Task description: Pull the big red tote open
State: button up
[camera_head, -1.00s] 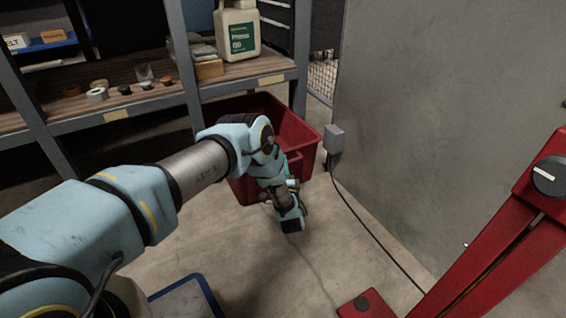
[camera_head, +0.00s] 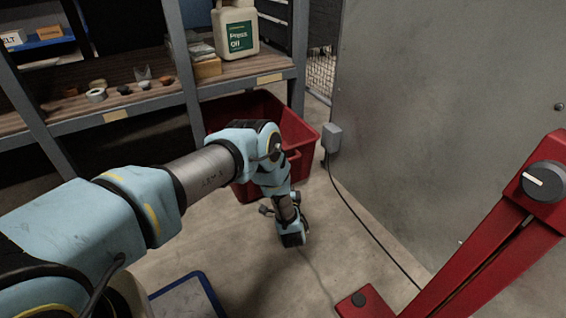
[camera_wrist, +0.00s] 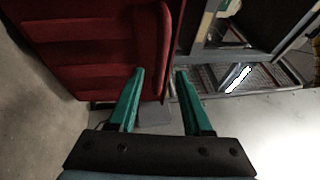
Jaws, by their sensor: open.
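The big red tote (camera_head: 295,130) stands on the floor under the right end of the shelf, its open top showing. My arm crosses in front of it and hides part of its near wall. In the wrist view the ribbed red wall of the tote (camera_wrist: 85,45) fills the upper left. My gripper (camera_wrist: 160,74) is open, with two green fingers pointing at the tote. The tote's edge runs up the picture between the fingertips; I cannot tell whether either finger touches it. My gripper's fingers are hidden in the head view.
A wooden-decked shelf (camera_head: 135,98) holds a white jug (camera_head: 236,30) and small items. A grey panel (camera_head: 440,110) with a grey box (camera_head: 332,137) and hanging cable stands right of the tote. A red frame (camera_head: 480,245) is at lower right, a blue-edged item (camera_head: 208,292) at the bottom.

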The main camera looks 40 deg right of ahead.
jog(key=p+v, duration=0.1)
jog(key=v, duration=0.4)
jog(key=shift+s+a, duration=0.15)
jog(key=shift+s, duration=0.1)
